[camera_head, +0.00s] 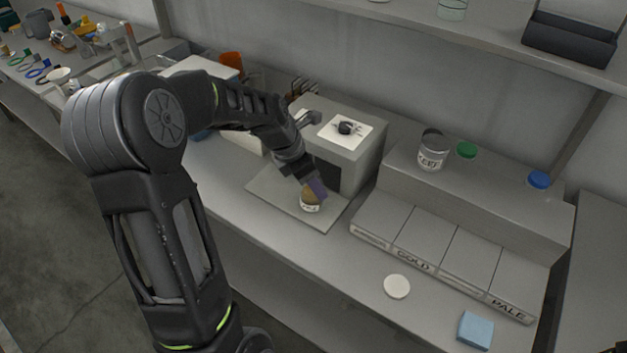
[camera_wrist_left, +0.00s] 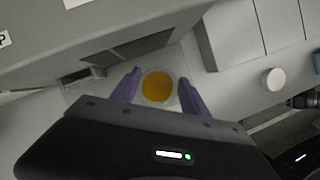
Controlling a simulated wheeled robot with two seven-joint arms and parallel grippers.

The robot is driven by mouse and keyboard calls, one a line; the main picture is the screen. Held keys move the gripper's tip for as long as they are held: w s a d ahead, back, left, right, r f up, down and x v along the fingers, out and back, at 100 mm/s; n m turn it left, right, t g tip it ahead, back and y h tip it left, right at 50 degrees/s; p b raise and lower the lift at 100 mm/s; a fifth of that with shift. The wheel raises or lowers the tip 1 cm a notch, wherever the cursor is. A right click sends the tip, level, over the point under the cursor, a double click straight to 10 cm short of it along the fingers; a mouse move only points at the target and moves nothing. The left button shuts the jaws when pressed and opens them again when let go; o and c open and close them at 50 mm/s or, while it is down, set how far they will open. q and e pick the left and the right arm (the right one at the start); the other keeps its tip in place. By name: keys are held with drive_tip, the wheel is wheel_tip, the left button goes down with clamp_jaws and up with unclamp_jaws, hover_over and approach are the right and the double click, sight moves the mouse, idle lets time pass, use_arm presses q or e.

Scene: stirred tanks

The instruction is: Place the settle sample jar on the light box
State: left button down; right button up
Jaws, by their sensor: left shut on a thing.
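My left gripper (camera_head: 316,190) is shut on a small labelled jar (camera_head: 310,205) with amber contents. In the left wrist view the jar (camera_wrist_left: 157,87) sits between the two purple fingers (camera_wrist_left: 158,90), seen from above. It is upright over a flat grey plate (camera_head: 265,198) in front of a grey box with a dark opening (camera_head: 330,174); I cannot tell if it touches the plate. Its label is too small to read. Another clear labelled jar (camera_head: 433,151) stands on the raised ledge. I cannot tell which surface is the light box. My right gripper is not in view.
A row of grey blocks (camera_head: 443,244), with GOLD and PALE on the front, lies right of the plate. A white disc (camera_head: 397,286) and a blue pad (camera_head: 475,330) lie in front. Green (camera_head: 466,149) and blue (camera_head: 540,179) caps are on the ledge (camera_head: 490,188).

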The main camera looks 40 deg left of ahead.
use_arm(q)
drive_tip(key=c, duration=0.6)
unclamp_jaws()
drive_tip(key=shift+o, duration=0.2)
drive_tip(key=v, duration=1.2)
drive_tip(key=shift+r+b, duration=0.2)
drive_tip(key=shift+b, duration=0.15)
